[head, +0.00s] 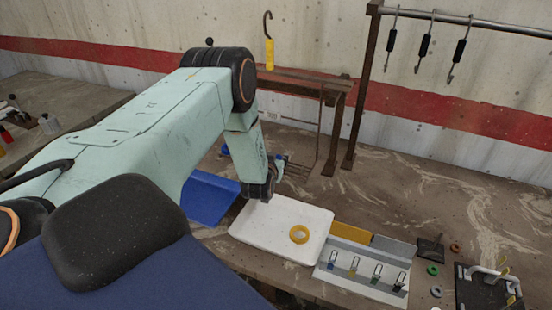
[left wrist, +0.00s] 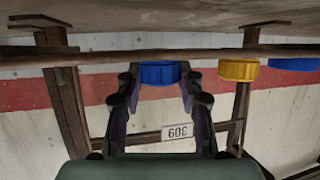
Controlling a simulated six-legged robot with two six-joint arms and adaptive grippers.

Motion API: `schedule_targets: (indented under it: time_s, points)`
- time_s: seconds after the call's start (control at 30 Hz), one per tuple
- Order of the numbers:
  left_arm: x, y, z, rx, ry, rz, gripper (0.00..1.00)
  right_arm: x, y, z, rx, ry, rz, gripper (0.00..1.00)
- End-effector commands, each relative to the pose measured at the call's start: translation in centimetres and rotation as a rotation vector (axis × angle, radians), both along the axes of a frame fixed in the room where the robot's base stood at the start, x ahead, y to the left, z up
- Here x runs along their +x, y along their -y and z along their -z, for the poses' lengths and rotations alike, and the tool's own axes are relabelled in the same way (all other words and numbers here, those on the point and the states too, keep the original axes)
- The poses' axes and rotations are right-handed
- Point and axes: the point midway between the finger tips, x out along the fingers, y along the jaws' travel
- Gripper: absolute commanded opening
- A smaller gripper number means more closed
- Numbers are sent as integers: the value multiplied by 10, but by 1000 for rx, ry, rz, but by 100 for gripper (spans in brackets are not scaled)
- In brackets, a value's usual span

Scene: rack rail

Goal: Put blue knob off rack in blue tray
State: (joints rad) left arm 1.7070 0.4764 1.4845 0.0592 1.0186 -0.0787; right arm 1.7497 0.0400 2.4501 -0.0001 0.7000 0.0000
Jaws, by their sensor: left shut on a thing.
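My left gripper (left wrist: 160,88) is shut on a blue knob (left wrist: 160,74), which sits between its two fingertips in the left wrist view. The brown rack rail (left wrist: 110,56) runs across right by the knob; whether the knob still touches it I cannot tell. A yellow knob (left wrist: 238,70) and another blue knob (left wrist: 293,65) are on the rail to the right. In the head view my left gripper (head: 276,168) is mostly hidden behind its wrist, above the back of the white tray. The blue tray (head: 207,200) lies left of it, partly covered by my arm. My right gripper is not in view.
A white tray (head: 262,222) holds a yellow ring (head: 299,234). A grey holder (head: 360,278) with several small hooks stands to its right. Spring hooks (head: 424,45) hang from a metal bar at the back right.

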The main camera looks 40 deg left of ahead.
Motion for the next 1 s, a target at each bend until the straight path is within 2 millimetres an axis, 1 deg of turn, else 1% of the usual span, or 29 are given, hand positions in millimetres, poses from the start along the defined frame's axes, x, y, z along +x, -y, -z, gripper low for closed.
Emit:
schedule_targets:
  time_s: [0.17,0.33,0.37,0.6,0.63,1.0]
  points:
    - [0,0,0,0,-1,0,5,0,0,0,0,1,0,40]
    - [0,0,6,-1,-2,0,5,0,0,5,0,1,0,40]
    - [-1,0,6,-1,-2,0,38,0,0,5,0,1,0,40]
    - [-1,0,5,-1,-2,0,58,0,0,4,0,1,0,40]
    - [-1,0,5,-1,-2,0,60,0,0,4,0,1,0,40]
    - [-2,1,3,-1,-3,0,60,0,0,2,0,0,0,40]
